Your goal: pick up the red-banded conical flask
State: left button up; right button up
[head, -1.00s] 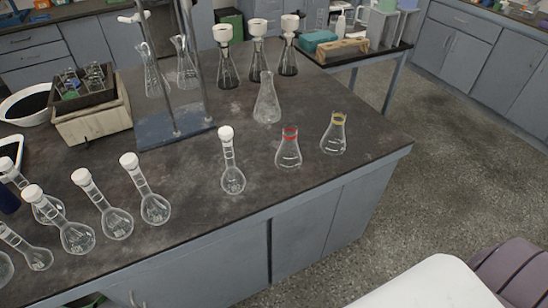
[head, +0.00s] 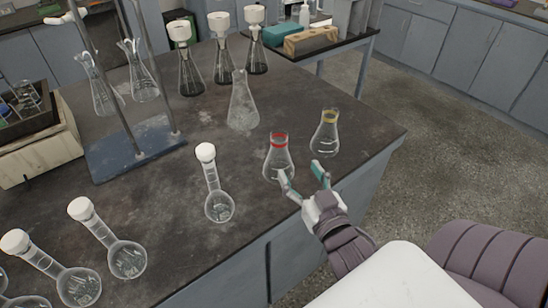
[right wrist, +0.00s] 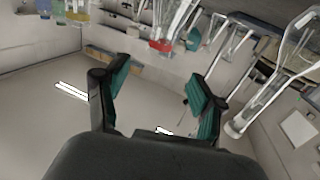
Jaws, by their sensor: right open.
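The red-banded conical flask (head: 278,162) stands upright on the dark bench near its front edge, clear glass with a red band at its neck. In the right wrist view a red band (right wrist: 160,46) shows near the top, beyond the fingers. My right gripper (head: 303,174) is open and empty at the bench's front edge, in front of and slightly right of the flask. One finger overlaps the flask's lower right side in the head view; I cannot tell whether they touch. My left gripper is not in view.
A yellow-banded flask (head: 325,135) stands close on the right. A larger clear flask (head: 242,108) is behind, and a white-capped volumetric flask (head: 219,204) is left. A stand with a blue base (head: 110,161) is further left. The bench's right corner is clear.

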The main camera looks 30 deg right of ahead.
aim_at(282, 141)
jog(key=p+x, duration=0.1)
jog(key=x, duration=0.5)
jog(key=shift+w+d+r, duration=0.1)
jog(key=shift+w+r, duration=0.1)
jog(key=shift+w, duration=0.1)
jog(key=shift+w+d, duration=0.1)
jog(key=shift+w, duration=0.4)
jog(key=p+x, duration=0.1)
jog(key=x, duration=0.3)
jog(key=shift+w+r, duration=0.15)
jog(key=shift+w, duration=0.2)
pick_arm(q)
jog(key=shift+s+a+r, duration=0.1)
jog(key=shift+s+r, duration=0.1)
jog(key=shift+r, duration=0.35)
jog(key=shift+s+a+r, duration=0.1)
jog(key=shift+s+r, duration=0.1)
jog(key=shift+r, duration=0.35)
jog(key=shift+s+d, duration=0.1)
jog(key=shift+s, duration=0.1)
pick_arm(e)
grip_shut()
